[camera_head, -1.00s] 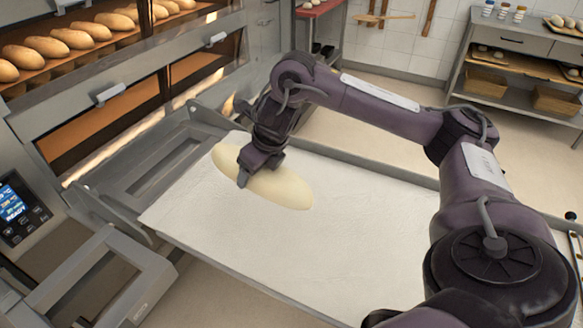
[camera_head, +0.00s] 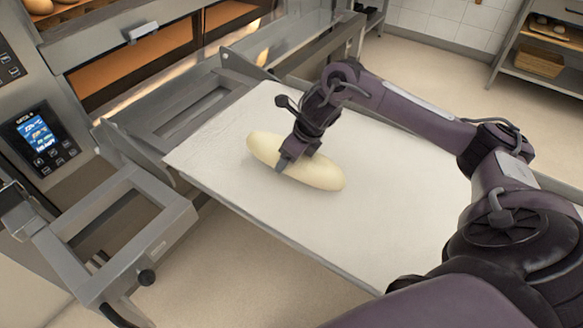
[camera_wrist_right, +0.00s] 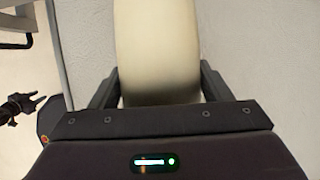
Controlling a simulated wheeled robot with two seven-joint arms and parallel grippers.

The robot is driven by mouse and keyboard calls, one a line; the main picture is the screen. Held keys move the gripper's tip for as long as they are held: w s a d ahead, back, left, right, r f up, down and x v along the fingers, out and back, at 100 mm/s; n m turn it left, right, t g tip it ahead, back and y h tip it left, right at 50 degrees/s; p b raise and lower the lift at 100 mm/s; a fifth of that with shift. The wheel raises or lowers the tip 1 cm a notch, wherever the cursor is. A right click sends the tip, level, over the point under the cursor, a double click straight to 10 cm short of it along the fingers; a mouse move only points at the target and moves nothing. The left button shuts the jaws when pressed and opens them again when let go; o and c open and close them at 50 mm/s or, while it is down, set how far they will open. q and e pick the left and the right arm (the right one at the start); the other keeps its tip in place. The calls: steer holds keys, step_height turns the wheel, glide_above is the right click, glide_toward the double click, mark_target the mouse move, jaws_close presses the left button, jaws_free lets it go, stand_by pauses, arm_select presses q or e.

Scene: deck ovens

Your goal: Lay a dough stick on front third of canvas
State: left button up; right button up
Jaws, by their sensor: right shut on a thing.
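A pale, long dough stick (camera_head: 325,172) is held in my right gripper (camera_head: 296,160), over the oven-side part of the white canvas (camera_head: 225,150). I cannot tell whether the dough touches the cloth or hangs just above it. In the right wrist view the dough stick (camera_wrist_right: 158,50) runs away between the two dark fingers, which are closed around its sides. A small dark gripper, seemingly my left (camera_wrist_right: 35,103), shows at the left edge of the right wrist view with its fingers apart and empty. I do not make it out in the head view.
The oven (camera_head: 150,60) with its metal front stands behind and left of the canvas. A lit control panel (camera_head: 40,138) is at the left. A grey metal frame (camera_head: 150,225) juts out at lower left. The canvas right of the dough is bare.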

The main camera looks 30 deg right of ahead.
mark_target(292, 165)
step_height(292, 165, down, 5)
steer(key=shift+r, duration=0.2)
steer(key=o, duration=1.3)
arm_select(q)
steer(key=shift+w+r, duration=0.1)
steer(key=shift+w, duration=0.25)
arm_select(e)
steer(key=shift+r, duration=0.1)
steer(key=shift+r, duration=0.3)
steer(key=v, duration=1)
steer(key=shift+s+r, duration=0.2)
steer(key=shift+s, duration=0.05)
arm_select(q)
steer(key=shift+s+a+f, duration=0.1)
steer(key=shift+s+f, duration=0.1)
steer(key=shift+s, duration=0.4)
arm_select(e)
steer(key=shift+s+d+r, duration=0.15)
steer(key=shift+s+r, duration=0.05)
steer(key=shift+r, duration=0.1)
arm_select(q)
steer(key=shift+s, duration=0.1)
